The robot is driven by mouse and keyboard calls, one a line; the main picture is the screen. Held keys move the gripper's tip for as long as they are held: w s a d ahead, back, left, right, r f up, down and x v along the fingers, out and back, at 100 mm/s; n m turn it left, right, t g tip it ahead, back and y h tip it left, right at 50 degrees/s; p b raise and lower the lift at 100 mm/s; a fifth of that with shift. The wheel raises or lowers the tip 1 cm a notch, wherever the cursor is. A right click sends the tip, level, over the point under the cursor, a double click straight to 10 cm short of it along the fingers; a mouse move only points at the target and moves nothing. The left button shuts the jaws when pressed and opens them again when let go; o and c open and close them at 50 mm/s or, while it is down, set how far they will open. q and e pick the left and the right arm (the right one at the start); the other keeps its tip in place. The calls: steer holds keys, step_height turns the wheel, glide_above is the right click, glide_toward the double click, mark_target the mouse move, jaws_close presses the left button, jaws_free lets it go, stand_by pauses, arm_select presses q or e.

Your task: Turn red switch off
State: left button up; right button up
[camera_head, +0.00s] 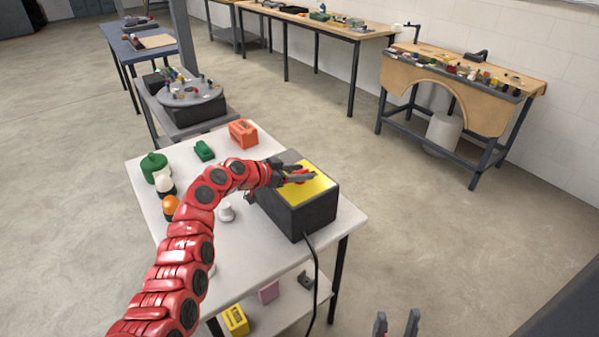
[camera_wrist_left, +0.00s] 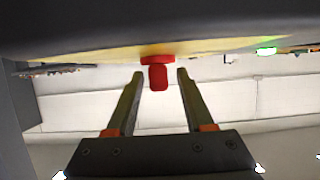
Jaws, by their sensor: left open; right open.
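A black box (camera_head: 300,213) with a yellow top plate (camera_head: 317,186) stands on the right part of the white table. The red switch (camera_wrist_left: 158,76) sticks out from the yellow plate, with a wider red base against it. In the head view it is mostly hidden by my left gripper (camera_head: 297,175), which is over the plate. In the left wrist view my left gripper (camera_wrist_left: 160,75) is open, with one fingertip on each side of the switch and a visible gap on both sides. My right gripper (camera_head: 396,324) is open and empty at the bottom edge, away from the table.
The white table (camera_head: 260,257) also holds an orange box (camera_head: 243,133), a green block (camera_head: 204,151), a green pot (camera_head: 154,166) and a white knob (camera_head: 226,211). A black cable (camera_head: 314,275) hangs from the box past the table edge. Floor on the right is clear.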

arm_select(q)
jaws_close()
stand_by(0.3)
